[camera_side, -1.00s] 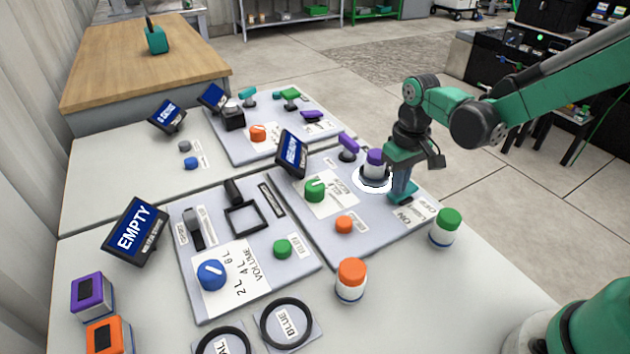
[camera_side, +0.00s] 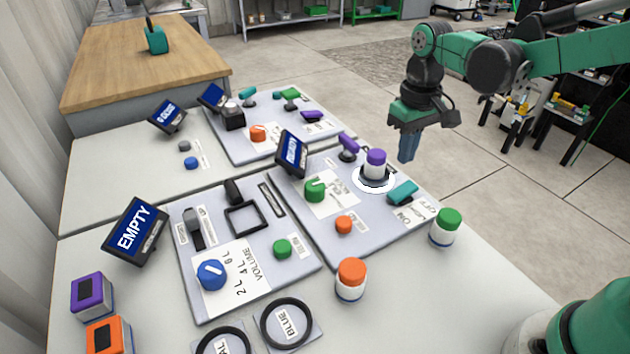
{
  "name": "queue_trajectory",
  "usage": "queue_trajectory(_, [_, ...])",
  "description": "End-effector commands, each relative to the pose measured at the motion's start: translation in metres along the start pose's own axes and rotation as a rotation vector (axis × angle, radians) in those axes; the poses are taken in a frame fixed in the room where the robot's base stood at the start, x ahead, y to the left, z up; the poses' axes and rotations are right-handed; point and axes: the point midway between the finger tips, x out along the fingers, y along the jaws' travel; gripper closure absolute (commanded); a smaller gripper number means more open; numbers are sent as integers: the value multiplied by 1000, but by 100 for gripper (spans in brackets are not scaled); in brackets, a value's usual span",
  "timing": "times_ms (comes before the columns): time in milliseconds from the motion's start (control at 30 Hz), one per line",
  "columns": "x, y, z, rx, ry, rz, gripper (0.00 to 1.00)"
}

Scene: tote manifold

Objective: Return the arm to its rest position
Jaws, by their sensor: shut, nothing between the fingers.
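My gripper (camera_side: 406,158) points down in the air, above and behind the teal switch (camera_side: 403,192) on the right-hand panel, apart from it. Its fingers are together with nothing between them. My arm reaches in from the upper right, with the elbow high over the floor side of the table. The purple-capped container (camera_side: 375,163) stands upright in a white ring on the same panel, left of my gripper and apart from it.
A green-capped jar (camera_side: 445,228) and an orange-capped jar (camera_side: 351,280) stand at the table's front right. Control panels with knobs, and tilted screens such as the one reading EMPTY (camera_side: 135,231), fill the left. The floor side right of the table is open.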

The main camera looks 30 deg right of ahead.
Motion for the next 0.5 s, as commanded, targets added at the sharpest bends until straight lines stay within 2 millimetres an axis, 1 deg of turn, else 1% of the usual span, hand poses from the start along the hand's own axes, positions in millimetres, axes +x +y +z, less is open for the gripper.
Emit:
queue_trajectory(167, [-1, 0, 1, 0, 5, 0, 100])
queue_trajectory(267, [-7, -1, 6, 0, 37, 2, 100])
queue_trajectory(367, [-17, -4, 16, -1, 112, 4, 100])
queue_trajectory(500, [-32, -8, 37, -1, 263, 7, 100])
